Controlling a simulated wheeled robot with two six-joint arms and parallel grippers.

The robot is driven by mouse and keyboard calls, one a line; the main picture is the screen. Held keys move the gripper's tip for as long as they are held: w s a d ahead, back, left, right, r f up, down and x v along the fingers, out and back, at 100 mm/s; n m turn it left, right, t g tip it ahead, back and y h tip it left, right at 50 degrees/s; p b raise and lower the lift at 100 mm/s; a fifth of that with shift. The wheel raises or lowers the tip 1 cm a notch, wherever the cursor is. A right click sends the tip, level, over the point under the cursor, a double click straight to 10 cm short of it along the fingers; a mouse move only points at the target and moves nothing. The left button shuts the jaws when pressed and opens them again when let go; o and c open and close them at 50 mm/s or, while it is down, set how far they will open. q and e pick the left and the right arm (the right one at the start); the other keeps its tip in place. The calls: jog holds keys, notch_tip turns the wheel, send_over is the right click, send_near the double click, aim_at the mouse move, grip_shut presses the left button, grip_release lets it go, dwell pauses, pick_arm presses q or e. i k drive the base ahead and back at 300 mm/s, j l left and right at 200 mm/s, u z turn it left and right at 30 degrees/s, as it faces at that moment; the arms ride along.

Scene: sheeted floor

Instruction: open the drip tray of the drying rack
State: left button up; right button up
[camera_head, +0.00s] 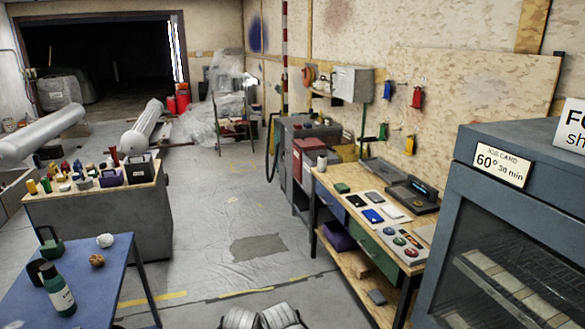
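A blue-grey cabinet (522,160) stands at the right edge, close to me. It has a job card (503,165) reading 60°, 30 min on its top edge. Slatted shelves (505,282) show behind its dark front panel. It looks like the drying rack, and its lower part is cut off by the frame. No drip tray can be made out. Neither of my grippers can be made out in the head view. Two pale rounded shapes at the bottom middle may be parts of my own body.
A wooden workbench (340,208) with phones and devices stands left of the cabinet. A blue table (95,278) with a green bottle (59,292) is at the lower left. A crowded grey bench (110,228) stands behind it. The sheeted floor (215,215) between is clear.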

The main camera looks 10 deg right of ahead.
aim_at(392, 176)
jog(key=i+l+z, duration=0.1)
jog(key=i+z, duration=0.25)
jog(key=i, duration=0.6)
jog(key=i+u, duration=0.3)
jog(key=i, duration=0.25)
jog(key=i+u, duration=0.25)
jog(key=i, duration=0.3)
jog(key=i+j+z, duration=0.1)
jog(key=i+z, duration=0.4)
jog(key=i, duration=0.2)
jog(key=i+z, duration=0.6)
jog(key=z, duration=0.2)
jog(key=i+j+z, duration=0.15)
jog(key=z, duration=0.25)
jog(key=i+j+z, duration=0.4)
jog(key=k+l, duration=0.05)
jog(key=l, duration=0.05)
